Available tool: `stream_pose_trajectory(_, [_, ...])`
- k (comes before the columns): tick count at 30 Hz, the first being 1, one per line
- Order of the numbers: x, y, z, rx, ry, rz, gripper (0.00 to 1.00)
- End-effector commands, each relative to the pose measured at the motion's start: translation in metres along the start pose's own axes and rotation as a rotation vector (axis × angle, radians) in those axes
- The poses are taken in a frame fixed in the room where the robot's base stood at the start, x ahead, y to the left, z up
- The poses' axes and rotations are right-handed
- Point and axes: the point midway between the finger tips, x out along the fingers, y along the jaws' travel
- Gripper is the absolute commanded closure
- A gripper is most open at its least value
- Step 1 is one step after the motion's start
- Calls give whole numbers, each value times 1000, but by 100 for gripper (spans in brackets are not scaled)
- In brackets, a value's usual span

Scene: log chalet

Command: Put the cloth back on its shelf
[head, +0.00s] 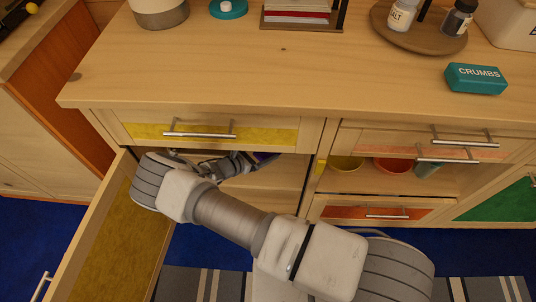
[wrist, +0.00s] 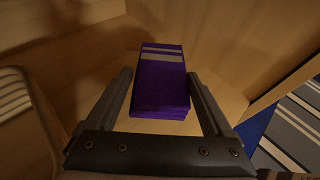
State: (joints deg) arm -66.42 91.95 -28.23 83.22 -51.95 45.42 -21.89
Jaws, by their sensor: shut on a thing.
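The cloth (wrist: 160,85) is a folded purple stack with grey stripes across its far end. In the wrist view it lies between the two fingers of my gripper (wrist: 160,78), which is shut on it. In the head view my gripper (head: 242,163) reaches into the open cabinet under the yellow-fronted drawer, and only a bit of purple cloth (head: 266,157) shows. A pale wooden shelf board (wrist: 228,98) lies below the cloth. I cannot tell whether the cloth touches it.
The cabinet door (head: 110,235) stands open at left, close to my arm. A yellow bowl (head: 345,163) and a red bowl (head: 391,165) stand in the right-hand compartment. A teal CRUMBS box (head: 475,79) sits on the counter. A striped rug (wrist: 300,115) shows beyond the cabinet edge.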

Motion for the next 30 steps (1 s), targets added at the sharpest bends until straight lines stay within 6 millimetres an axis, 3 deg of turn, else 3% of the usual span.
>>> stream_pose_trajectory(6, [17, -1, 6, -1, -1, -2, 65])
stream_pose_trajectory(11, [28, 0, -23, -1, 0, 1, 65])
stream_pose_trajectory(24, [31, 0, -30, 1, 1, 0, 65])
stream_pose_trajectory(25, [31, 0, -30, 1, 1, 0, 12])
stream_pose_trajectory(27, [30, 0, -29, 1, 1, 0, 0])
stream_pose_trajectory(30, [30, 0, -29, 1, 1, 0, 0])
